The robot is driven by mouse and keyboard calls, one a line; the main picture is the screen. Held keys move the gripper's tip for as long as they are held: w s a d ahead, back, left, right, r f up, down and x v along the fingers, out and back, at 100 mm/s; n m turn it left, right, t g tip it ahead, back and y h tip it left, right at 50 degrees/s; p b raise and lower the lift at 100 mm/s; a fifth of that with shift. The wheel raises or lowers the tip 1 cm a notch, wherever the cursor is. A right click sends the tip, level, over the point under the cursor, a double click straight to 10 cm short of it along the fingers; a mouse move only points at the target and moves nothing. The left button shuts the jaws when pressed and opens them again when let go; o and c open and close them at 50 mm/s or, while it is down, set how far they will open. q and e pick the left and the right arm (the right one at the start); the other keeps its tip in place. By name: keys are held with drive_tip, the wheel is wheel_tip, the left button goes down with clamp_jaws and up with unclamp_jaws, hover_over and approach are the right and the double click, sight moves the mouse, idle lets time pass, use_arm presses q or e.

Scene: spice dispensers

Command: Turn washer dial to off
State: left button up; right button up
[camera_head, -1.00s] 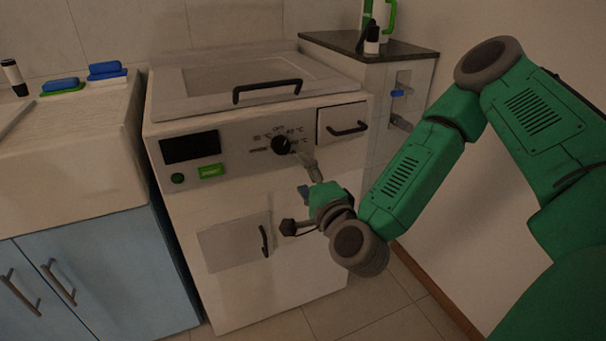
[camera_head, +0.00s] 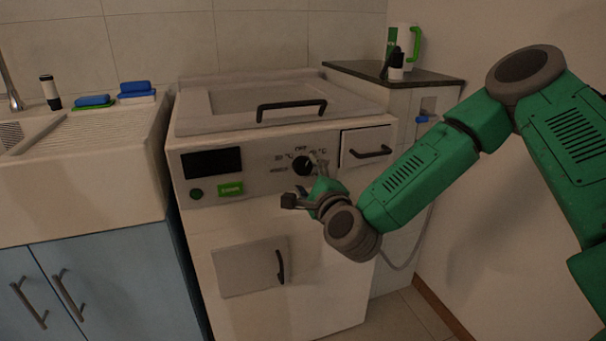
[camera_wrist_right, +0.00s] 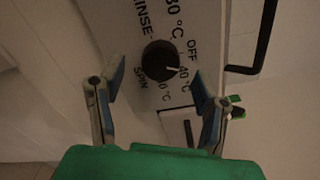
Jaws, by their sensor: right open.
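The washer (camera_head: 230,225) stands in the middle of the head view. Its round black dial (camera_head: 303,166) is on the front panel, ringed by printed labels. In the right wrist view the dial (camera_wrist_right: 160,61) shows a white mark pointing to a "°C" label beside OFF, not at OFF. My right gripper (camera_head: 306,182) is just in front of the dial and partly covers the panel. In the right wrist view the right gripper (camera_wrist_right: 158,78) is open, its fingers on either side of the dial with nothing between them; contact cannot be told. My left gripper is not in view.
A lid handle (camera_head: 291,109) is above the dial. A sink (camera_head: 80,190) stands left, a dark-topped counter (camera_head: 400,75) right.

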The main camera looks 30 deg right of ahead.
sight(302, 170)
drive_tip(key=shift+x, duration=1.7)
drive_tip(key=c, duration=1.2)
drive_tip(key=shift+o, duration=0.2)
drive_tip(key=shift+a+r+n+p, duration=0.1)
drive_tip(key=shift+n+p, duration=0.6)
drive_tip(key=shift+n, duration=0.5)
drive_tip(key=shift+n+p, duration=0.4)
drive_tip(key=shift+n, duration=0.2)
drive_tip(key=shift+f+n+p, duration=0.25)
drive_tip(key=shift+n+p, duration=0.05)
drive_tip(key=shift+n, duration=0.5)
drive_tip(key=shift+s+f, duration=0.1)
